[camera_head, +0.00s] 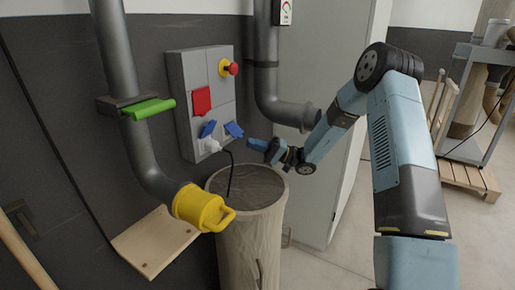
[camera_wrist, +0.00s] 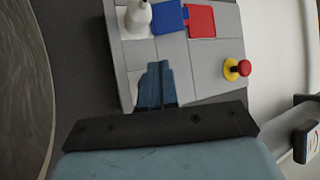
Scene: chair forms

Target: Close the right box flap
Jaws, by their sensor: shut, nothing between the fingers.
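A grey wall box (camera_head: 189,91) has two blue flaps low on its face. The right blue flap (camera_head: 234,130) sticks out at a slant from the box's lower right corner. The left blue flap (camera_head: 208,129) is above a white plug (camera_head: 211,146). My gripper (camera_head: 249,143) is shut and empty, just right of and slightly below the right flap; I cannot tell if they touch. In the wrist view my gripper's fingers (camera_wrist: 156,86) cover the lower part of the box face and seem to hide the right flap. The left flap (camera_wrist: 168,17) shows there.
A red flap (camera_head: 201,101) and a red button on yellow (camera_head: 229,68) are on the box. A barrel (camera_head: 252,225) stands below my gripper. A pipe with a yellow cap (camera_head: 203,207) is at left. A grey pipe (camera_head: 270,85) and pale cabinet (camera_head: 331,110) are at right.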

